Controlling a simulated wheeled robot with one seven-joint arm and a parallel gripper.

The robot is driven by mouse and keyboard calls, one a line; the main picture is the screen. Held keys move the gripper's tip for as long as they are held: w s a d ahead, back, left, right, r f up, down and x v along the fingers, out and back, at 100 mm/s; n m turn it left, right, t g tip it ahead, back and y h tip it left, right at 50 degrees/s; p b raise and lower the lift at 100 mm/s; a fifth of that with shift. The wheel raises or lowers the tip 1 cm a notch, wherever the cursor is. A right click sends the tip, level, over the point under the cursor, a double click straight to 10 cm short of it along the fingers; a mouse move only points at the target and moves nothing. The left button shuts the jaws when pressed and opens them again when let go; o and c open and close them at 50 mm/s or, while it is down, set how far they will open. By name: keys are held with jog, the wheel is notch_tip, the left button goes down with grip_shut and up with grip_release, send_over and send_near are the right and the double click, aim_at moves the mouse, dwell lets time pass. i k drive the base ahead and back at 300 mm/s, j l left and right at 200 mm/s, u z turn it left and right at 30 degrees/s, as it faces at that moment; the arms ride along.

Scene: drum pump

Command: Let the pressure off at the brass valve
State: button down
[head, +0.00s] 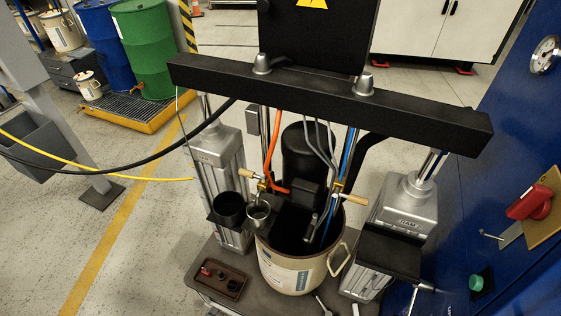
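Two small brass fittings with light wooden handles show above the drum. One brass valve (262,186) is on the left, above a small metal cup (258,213). The other brass valve (338,187) is on the right, next to blue hoses. I cannot tell which is the pressure valve, nor whether either is open or shut. A cream drum (290,272) stands under the pump's black crossbeam (330,100), between two grey ram columns. The black pump body (305,155) sits above it. My gripper is not in view.
A black cup (229,207) sits on a bracket beside the metal cup. A brown tray (221,280) with small parts lies at front left. A blue panel (520,130) with a red switch (529,203) and green button (481,282) stands at right.

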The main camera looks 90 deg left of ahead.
aim_at(248, 173)
jog(key=u, duration=2.05)
jog(key=k+j+z, duration=0.2)
jog(key=k+j, duration=0.15)
jog(key=j, duration=0.15)
jog(key=k+j+z, duration=0.2)
jog(key=k+j, duration=0.15)
